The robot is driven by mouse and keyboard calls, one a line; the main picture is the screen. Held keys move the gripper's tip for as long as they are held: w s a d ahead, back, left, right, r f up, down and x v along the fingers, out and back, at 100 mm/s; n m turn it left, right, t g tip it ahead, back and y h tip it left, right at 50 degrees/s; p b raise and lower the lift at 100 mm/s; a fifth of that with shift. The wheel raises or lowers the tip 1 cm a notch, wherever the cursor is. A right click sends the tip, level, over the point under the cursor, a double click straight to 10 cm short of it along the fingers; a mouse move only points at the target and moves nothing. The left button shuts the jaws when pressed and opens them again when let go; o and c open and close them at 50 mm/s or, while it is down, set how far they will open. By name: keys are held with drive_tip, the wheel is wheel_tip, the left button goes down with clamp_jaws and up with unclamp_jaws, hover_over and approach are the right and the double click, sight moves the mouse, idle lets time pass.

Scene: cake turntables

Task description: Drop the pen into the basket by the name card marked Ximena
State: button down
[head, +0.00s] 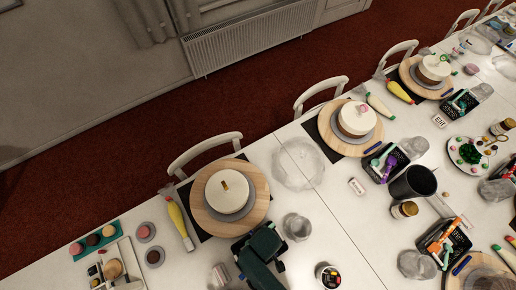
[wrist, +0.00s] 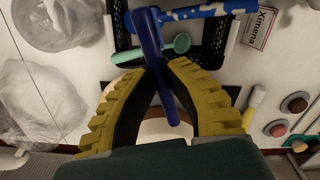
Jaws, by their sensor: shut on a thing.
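My gripper (wrist: 158,66) has yellow ridged fingers and is shut on a blue pen (wrist: 150,38). In the wrist view the pen's upper end overlaps a black mesh basket (wrist: 212,48); I cannot tell the height between them. The basket holds a teal spoon (wrist: 181,43) and a blue-and-white piece (wrist: 200,11). The name card marked Ximena (wrist: 261,26) lies just right of the basket. In the head view my dark green gripper (head: 262,262) is over the near table, hiding the pen and that basket. A small card (head: 220,274) shows to its left, its text unreadable.
A cake (head: 228,192) on a wooden turntable (head: 258,198) stands behind my gripper. A clear glass (head: 297,227) stands to the right, and a jar (head: 328,275) nearer the front. A piping bag (head: 179,222) and a macaron tray (head: 95,240) lie left. Other baskets (head: 386,163) stand right.

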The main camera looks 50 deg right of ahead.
wheel_tip(320, 180, down, 6)
drive_tip(key=b, duration=0.6)
drive_tip(key=shift+w, duration=0.1)
drive_tip(key=c, duration=1)
unclamp_jaws()
drive_tip(key=shift+a, duration=0.1)
drive_tip(key=shift+c, duration=0.2)
wheel_tip(320, 180, up, 12)
